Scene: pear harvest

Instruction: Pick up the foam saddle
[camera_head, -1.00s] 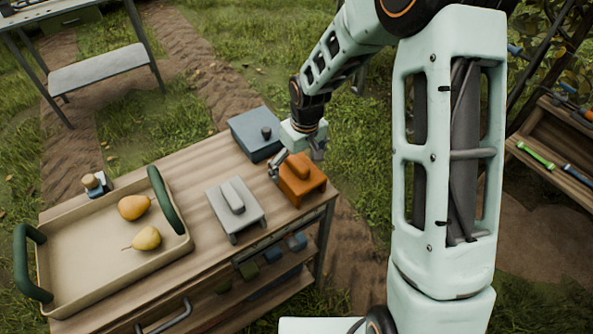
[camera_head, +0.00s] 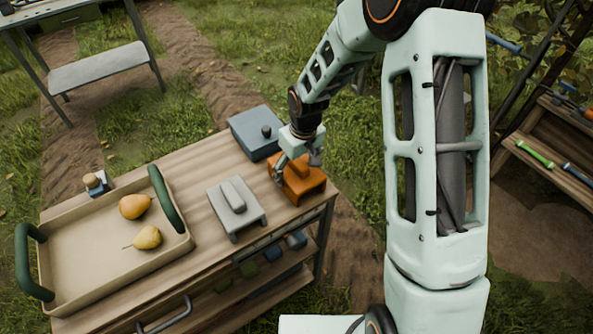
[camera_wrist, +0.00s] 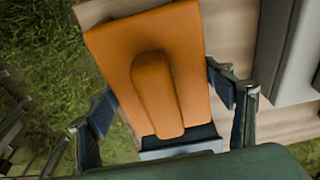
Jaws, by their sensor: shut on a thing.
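The orange saddle-shaped block (camera_head: 308,186), which looks like the foam saddle, is at the right end of the wooden bench. It has a raised rounded ridge on top. In the wrist view the orange saddle (camera_wrist: 195,60) fills the middle, with its ridge pointing toward the gripper. My gripper (camera_head: 296,168) is over it from above, with one finger on each side. In the wrist view my gripper (camera_wrist: 165,97) is shut on it. The saddle appears still at bench height; whether it touches the bench is hidden.
A grey saddle-like block (camera_head: 250,215) stands just left on the bench (camera_head: 185,186). A blue-grey box with a knob (camera_head: 252,128) sits behind. A small stamp-like item (camera_head: 96,184) stands behind the tray.

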